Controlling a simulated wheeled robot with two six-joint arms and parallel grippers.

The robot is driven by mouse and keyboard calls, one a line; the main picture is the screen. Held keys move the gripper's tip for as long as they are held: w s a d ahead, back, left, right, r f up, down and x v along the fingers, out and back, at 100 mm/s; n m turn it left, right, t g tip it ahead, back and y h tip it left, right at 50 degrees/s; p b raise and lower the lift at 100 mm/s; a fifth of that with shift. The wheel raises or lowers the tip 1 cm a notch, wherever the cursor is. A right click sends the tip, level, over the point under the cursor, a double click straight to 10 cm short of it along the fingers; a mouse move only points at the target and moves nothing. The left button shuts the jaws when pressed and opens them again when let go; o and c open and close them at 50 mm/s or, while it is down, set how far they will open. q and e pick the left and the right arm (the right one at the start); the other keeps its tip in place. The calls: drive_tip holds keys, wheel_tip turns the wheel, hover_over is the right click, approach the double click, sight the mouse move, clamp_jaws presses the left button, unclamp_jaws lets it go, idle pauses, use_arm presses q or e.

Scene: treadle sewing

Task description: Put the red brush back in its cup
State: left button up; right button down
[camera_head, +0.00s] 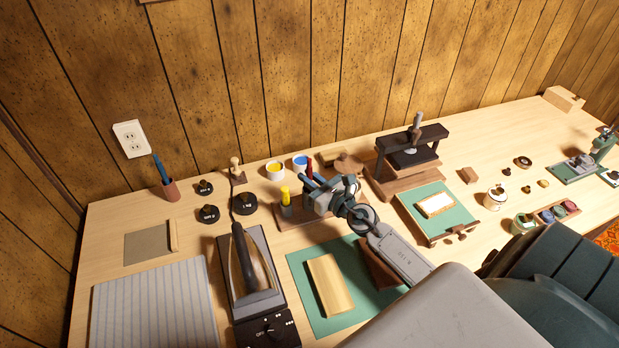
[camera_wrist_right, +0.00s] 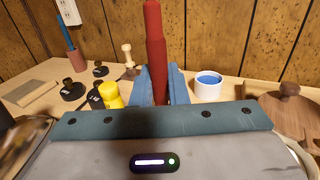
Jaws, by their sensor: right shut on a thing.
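The red brush (camera_wrist_right: 155,45) stands about upright between the two blue fingers of my right gripper (camera_wrist_right: 158,88) in the right wrist view. The gripper is shut on it. In the head view the brush's red tip (camera_head: 309,168) shows just behind my right gripper (camera_head: 311,186), over the right part of a brown rack (camera_head: 292,222). A yellow brush (camera_head: 285,195) stands in a small holder at the left of this rack; it also shows in the wrist view (camera_wrist_right: 112,95). The lower end of the red brush and any cup under it are hidden by the gripper. My left gripper is not in view.
A brown cup (camera_head: 171,190) with a blue brush stands at the back left. Yellow (camera_head: 275,171) and blue (camera_head: 300,162) paint pots stand behind the rack. An iron (camera_head: 255,265) is in front left, a wooden press (camera_head: 408,160) to the right. A wood-panelled wall closes the back.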

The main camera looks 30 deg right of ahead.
idle(0.4)
drive_tip(key=c, duration=1.3)
unclamp_jaws()
drive_tip(key=shift+c, duration=0.2)
drive_tip(key=shift+f, duration=0.1)
drive_tip(key=s+d+b, duration=0.1)
drive_tip(key=s+b, duration=0.2)
drive_tip(key=s, duration=0.7)
drive_tip(key=shift+s+d, duration=0.25)
drive_tip(key=shift+s, duration=0.1)
